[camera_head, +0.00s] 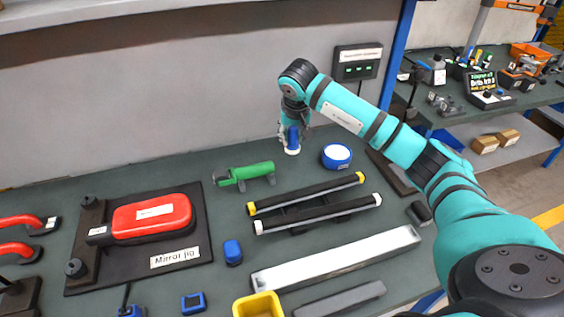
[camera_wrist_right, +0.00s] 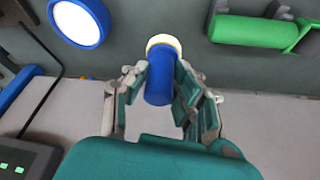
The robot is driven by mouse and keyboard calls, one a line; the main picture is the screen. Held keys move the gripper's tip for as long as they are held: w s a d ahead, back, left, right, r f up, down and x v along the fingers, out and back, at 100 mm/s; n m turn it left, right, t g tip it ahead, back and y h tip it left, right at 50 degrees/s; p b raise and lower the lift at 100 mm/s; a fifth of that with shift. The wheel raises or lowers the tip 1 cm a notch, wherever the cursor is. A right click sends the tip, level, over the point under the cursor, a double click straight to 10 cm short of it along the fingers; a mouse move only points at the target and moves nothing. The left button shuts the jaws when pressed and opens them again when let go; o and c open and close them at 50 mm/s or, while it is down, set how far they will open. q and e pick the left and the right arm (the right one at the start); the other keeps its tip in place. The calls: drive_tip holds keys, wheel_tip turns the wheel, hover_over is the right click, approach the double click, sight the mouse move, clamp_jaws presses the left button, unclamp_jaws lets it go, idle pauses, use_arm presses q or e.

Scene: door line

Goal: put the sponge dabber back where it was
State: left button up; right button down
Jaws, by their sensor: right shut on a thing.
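The sponge dabber (camera_head: 292,138) is a blue cylinder with a pale round tip, near the bench's back edge. My right gripper (camera_head: 290,130) is shut on its blue body and holds it roughly upright, tip down. In the right wrist view the dabber (camera_wrist_right: 160,85) sits between the two fingers of my right gripper (camera_wrist_right: 163,95), its pale tip pointing away from the palm. I cannot tell whether the tip touches the bench. A round blue pot with a white top (camera_head: 337,156) stands just right of the dabber; it also shows in the wrist view (camera_wrist_right: 78,22). My left gripper is not in view.
A green cylindrical tool (camera_head: 250,173) lies left of the dabber. A rack with two dark bars (camera_head: 310,205) is in front. The mirror jig (camera_head: 150,230) with a red part is at left. A small blue object (camera_head: 232,251) and a yellow bin (camera_head: 258,305) stand nearer.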

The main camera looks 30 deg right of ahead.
sight(297, 144)
drive_tip(key=f, duration=0.3)
drive_tip(key=shift+s+d+p, duration=0.3)
drive_tip(key=shift+s+d, duration=0.05)
drive_tip(key=shift+s, duration=0.05)
drive_tip(key=shift+f, duration=0.35)
drive_tip(key=shift+w+f, duration=0.1)
drive_tip(key=shift+f, duration=0.25)
drive_tip(key=f+p, duration=0.1)
drive_tip(key=f, duration=0.2)
drive_tip(key=shift+a, duration=0.2)
drive_tip(key=shift+d+f, duration=0.1)
drive_tip(key=shift+f, duration=0.2)
drive_tip(key=c, duration=1.2)
unclamp_jaws()
drive_tip(key=shift+c, duration=0.2)
drive_tip(key=shift+o, duration=0.9)
drive_tip(key=shift+r, duration=0.6)
use_arm(q)
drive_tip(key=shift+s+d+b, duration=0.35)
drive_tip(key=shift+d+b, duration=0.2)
drive_tip(key=shift+b, duration=0.4)
use_arm(e)
drive_tip(key=v, duration=1.1)
drive_tip(key=shift+s, duration=0.2)
